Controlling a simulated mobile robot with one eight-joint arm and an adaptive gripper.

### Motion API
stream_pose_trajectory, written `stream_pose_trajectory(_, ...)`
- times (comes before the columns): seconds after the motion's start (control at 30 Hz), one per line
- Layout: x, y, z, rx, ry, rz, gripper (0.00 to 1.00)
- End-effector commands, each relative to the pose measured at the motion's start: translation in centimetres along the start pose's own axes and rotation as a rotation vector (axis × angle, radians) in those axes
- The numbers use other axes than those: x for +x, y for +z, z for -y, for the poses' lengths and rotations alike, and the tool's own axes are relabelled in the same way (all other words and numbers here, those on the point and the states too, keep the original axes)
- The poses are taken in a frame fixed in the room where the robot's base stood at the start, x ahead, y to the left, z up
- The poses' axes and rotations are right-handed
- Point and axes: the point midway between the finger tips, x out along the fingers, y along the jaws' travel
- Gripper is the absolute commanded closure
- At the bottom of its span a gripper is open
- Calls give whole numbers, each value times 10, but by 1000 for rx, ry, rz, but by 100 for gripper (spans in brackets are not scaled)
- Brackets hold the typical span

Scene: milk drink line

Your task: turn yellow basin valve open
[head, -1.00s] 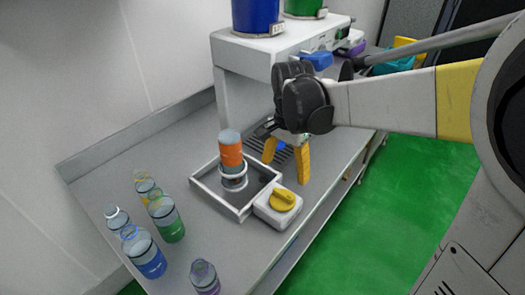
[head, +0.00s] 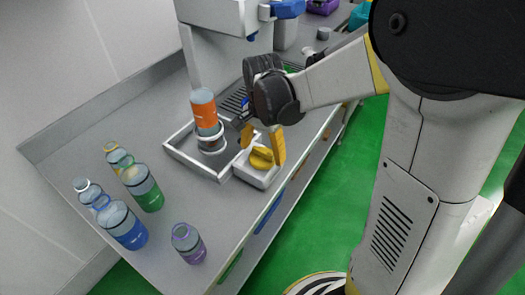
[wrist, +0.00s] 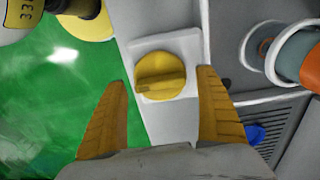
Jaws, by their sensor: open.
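The yellow basin valve (head: 262,158) is a round knob with a raised bar, on a white box (head: 254,176) at the basin's front right corner. It also shows in the wrist view (wrist: 160,76), just beyond my fingertips and between their lines. My gripper (head: 264,142) has two yellow fingers, spread open and empty, one on each side of the knob. In the wrist view my gripper (wrist: 165,85) appears wider than the knob. I cannot tell whether a finger touches the box. The basin (head: 190,162) is a shallow grey frame holding an orange-banded bottle (head: 204,110) on a round stand.
Several bottles stand at the left: a blue one (head: 126,228), a green one (head: 145,190) and a purple one (head: 188,243). A white dispenser shelf (head: 215,14) rises behind. The counter between bottles and basin is bare.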

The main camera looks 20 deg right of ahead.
Motion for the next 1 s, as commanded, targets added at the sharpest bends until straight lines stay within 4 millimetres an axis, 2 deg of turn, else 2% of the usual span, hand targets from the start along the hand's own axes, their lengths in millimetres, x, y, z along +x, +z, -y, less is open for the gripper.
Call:
stream_pose_trajectory(0.03,0,0,0,0,0,0,17)
stream_pose_trajectory(0.2,0,0,0,0,0,0,68)
stream_pose_trajectory(0.23,0,0,0,0,0,0,71)
stream_pose_trajectory(0.63,-1,0,0,-62,0,0,71)
stream_pose_trajectory(1.0,-1,0,0,-344,0,0,71)
